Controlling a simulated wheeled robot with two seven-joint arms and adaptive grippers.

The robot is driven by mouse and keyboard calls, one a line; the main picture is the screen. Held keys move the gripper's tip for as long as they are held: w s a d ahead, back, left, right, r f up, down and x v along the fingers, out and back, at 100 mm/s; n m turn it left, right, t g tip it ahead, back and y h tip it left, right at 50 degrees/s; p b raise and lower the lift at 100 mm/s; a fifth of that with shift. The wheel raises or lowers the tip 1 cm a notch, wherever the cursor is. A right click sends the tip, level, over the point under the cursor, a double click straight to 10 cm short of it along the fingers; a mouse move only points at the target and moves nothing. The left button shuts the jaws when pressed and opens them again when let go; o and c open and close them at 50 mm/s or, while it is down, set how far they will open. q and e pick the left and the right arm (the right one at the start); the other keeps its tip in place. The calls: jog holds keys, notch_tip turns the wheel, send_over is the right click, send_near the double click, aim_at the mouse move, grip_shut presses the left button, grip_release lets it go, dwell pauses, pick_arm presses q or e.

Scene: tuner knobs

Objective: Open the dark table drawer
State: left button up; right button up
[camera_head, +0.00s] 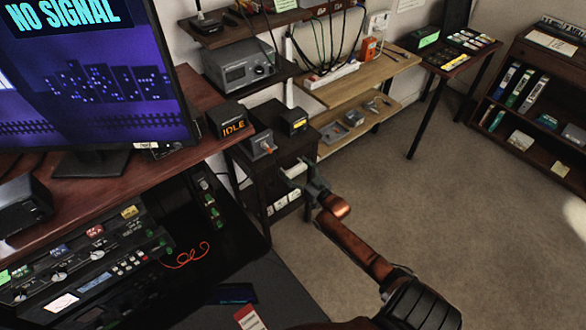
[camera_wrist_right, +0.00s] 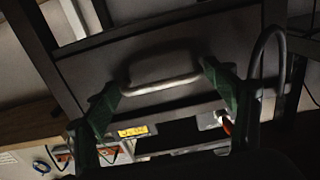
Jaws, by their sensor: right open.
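The small dark table (camera_head: 240,158) stands left of centre in the head view, beside the desk. Its dark drawer front (camera_wrist_right: 85,70) fills much of the right wrist view, with a pale metal bar handle (camera_wrist_right: 160,86) across it. My right gripper (camera_head: 298,172) is at the front of this table. In the wrist view its green fingers (camera_wrist_right: 162,88) are spread apart, one near each end of the handle. The handle lies between them; I cannot tell whether either finger touches it. The gripper hides part of the drawer front in the head view. My left gripper is not in view.
On the dark table are a grey box with an orange lever (camera_head: 260,145) and a black box with a yellow label (camera_head: 294,121). The desk (camera_head: 150,170) and rack (camera_head: 90,262) lie left. A wooden shelf (camera_head: 350,125) stands behind. Carpet (camera_head: 440,210) to the right is clear.

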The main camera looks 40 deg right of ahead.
jog(key=shift+c, duration=0.7)
jog(key=c, duration=1.2)
jog(key=shift+c, duration=0.2)
